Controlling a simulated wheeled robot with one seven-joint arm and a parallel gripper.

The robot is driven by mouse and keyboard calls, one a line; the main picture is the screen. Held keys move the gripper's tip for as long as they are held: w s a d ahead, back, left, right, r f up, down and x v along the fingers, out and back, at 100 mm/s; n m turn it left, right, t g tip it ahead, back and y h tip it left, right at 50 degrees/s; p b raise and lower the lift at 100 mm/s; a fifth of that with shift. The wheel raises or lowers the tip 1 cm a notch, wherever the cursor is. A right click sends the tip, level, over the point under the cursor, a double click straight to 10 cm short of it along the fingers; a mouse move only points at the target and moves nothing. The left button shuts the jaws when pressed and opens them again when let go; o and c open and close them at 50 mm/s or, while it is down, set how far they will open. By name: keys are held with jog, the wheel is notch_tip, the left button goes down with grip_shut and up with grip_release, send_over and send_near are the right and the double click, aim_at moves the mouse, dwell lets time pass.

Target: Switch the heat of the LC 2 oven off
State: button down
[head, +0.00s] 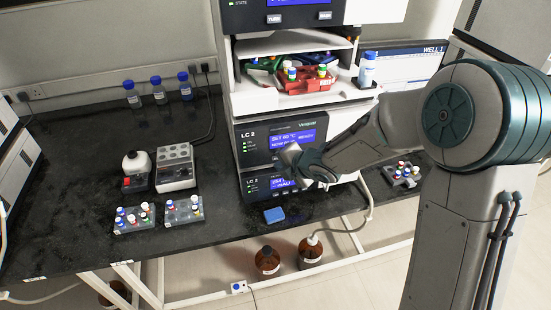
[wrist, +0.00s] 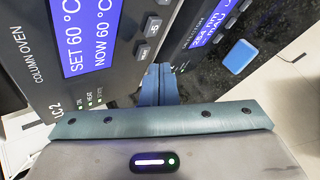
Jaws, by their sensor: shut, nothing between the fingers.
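The LC 2 column oven (head: 255,137) is a dark panel in the stack, with a lit blue display. In the wrist view the oven's display (wrist: 90,30) reads SET 60 °C and NOW 60 °C. Buttons (wrist: 150,28) run along the panel next to the display. My gripper (head: 290,155) is in front of the oven's lower part. Its blue fingers (wrist: 158,84) are shut and empty, close to the panel edge by the buttons. I cannot tell whether they touch it.
Another LC 2 unit (head: 250,184) with a blue display is below the oven. A blue block (head: 274,214) lies on the black bench before it. A red tray (head: 305,82) of vials is above. Vial racks (head: 134,217) and a white device (head: 175,166) stand left.

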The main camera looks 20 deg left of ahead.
jog(key=shift+w, duration=0.1)
jog(key=shift+w+a, duration=0.2)
jog(key=shift+w, duration=0.1)
jog(key=shift+w+a, duration=0.25)
jog(key=shift+w, duration=0.1)
dwell(0.6)
dwell(0.3)
jog(key=shift+s+d, duration=0.5)
jog(key=shift+s, duration=0.25)
jog(key=shift+b, duration=0.3)
jog(key=s+d, duration=0.1)
jog(key=s+b, duration=0.1)
jog(key=s, duration=0.1)
jog(key=s+d, duration=0.1)
jog(key=shift+s+d, duration=0.15)
jog(key=shift+d, duration=0.15)
